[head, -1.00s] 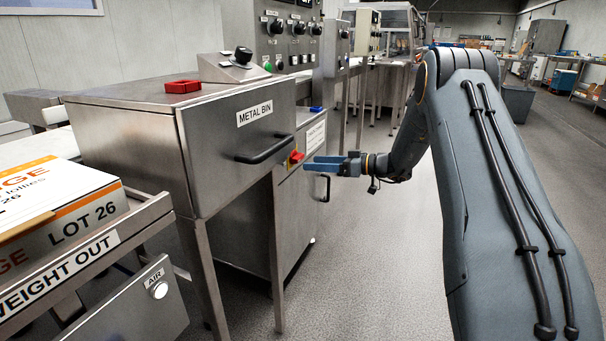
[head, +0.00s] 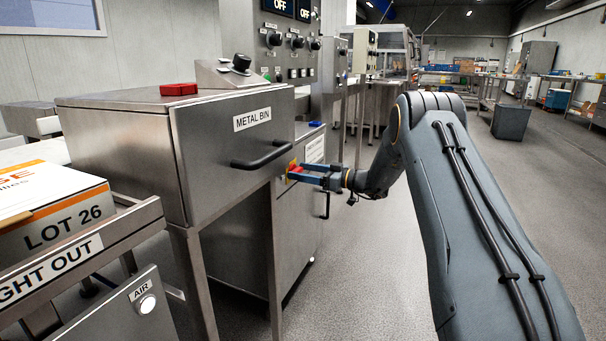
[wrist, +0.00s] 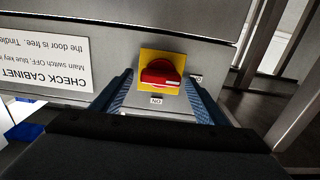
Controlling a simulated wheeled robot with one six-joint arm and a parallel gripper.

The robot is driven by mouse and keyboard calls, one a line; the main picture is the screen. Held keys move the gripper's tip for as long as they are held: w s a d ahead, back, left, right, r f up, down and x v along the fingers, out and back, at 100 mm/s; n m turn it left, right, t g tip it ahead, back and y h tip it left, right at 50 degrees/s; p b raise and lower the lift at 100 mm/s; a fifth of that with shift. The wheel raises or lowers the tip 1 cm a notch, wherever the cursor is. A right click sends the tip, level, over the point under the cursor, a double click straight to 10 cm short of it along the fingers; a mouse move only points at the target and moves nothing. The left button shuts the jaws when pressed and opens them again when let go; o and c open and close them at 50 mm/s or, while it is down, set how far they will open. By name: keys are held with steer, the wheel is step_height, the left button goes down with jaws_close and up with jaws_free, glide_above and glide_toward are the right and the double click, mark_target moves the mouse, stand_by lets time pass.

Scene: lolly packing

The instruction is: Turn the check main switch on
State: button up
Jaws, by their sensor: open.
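The main switch is a red rotary knob (wrist: 160,74) on a yellow plate (wrist: 147,56), set in the front of the metal check cabinet (wrist: 45,30). In the wrist view the knob's bar lies roughly crosswise, its white mark at the right, facing a small, partly hidden label (wrist: 197,78). Another small label (wrist: 156,100), seemingly ON upside down, sits below the plate. My gripper (head: 289,173) is open, its blue fingers on either side of the knob; the wrist view shows gaps between them and it. In the head view the fingers partly cover the switch (head: 293,165).
The metal bin (head: 225,150) with its black handle (head: 262,155) juts out left of the switch. The cabinet's black door handle (head: 327,205) is below my gripper. A CHECK CABINET notice (wrist: 50,65) is beside the switch. The floor (head: 370,270) to the right is clear.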

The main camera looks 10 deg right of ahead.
steer(key=c, duration=1.1)
steer(key=shift+o, duration=0.2)
steer(key=shift+m, duration=0.4)
steer(key=m, duration=0.8)
steer(key=shift+w+d+f+m, duration=0.1)
steer(key=shift+m, duration=0.2)
steer(key=m, duration=0.4)
steer(key=shift+f+p, duration=0.1)
steer(key=shift+p, duration=0.2)
steer(key=shift+m, duration=2.2)
steer(key=shift+f+p, duration=0.1)
steer(key=shift+p, duration=0.2)
